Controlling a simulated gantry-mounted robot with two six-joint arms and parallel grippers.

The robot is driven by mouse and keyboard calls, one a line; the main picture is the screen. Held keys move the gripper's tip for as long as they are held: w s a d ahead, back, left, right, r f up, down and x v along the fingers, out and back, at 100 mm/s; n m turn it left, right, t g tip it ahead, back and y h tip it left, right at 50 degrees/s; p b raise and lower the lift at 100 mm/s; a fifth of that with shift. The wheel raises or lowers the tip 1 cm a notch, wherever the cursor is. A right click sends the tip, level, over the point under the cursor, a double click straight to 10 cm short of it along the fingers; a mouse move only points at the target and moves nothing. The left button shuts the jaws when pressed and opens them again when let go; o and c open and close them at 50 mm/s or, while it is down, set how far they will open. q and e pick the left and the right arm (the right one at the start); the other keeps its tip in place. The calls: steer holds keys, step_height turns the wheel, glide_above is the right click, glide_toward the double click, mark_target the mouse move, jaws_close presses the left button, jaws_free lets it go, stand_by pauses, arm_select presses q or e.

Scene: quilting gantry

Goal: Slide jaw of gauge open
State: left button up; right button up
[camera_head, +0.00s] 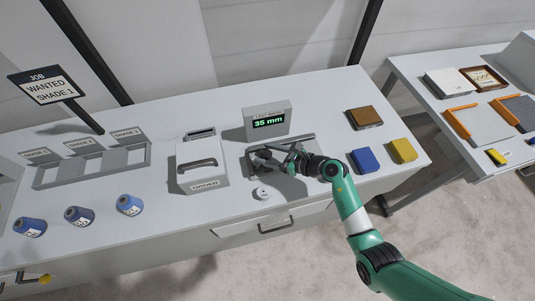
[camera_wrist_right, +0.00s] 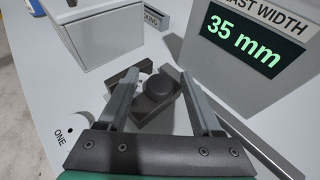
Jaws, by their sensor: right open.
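The gauge stands on the white bench. Its grey display box (camera_head: 268,119) reads 35 mm in green; it also shows large in the right wrist view (camera_wrist_right: 245,50). In front of the display is a grey bed with dark jaw parts (camera_head: 262,158), partly hidden by my gripper. In the right wrist view a dark jaw block with a round knob (camera_wrist_right: 160,86) lies between and just beyond my fingers. My right gripper (camera_head: 284,157) is open, over the gauge bed, with its two fingers on either side of the knob (camera_wrist_right: 159,80). Contact cannot be told. My left gripper is not in view.
A small round tag (camera_head: 262,193) lies in front. Brown (camera_head: 364,118), blue (camera_head: 364,160) and yellow (camera_head: 404,150) blocks are at right. Thread spools (camera_head: 78,216) and a divided rack are at left.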

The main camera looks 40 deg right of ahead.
jaws_close()
stand_by(1.4)
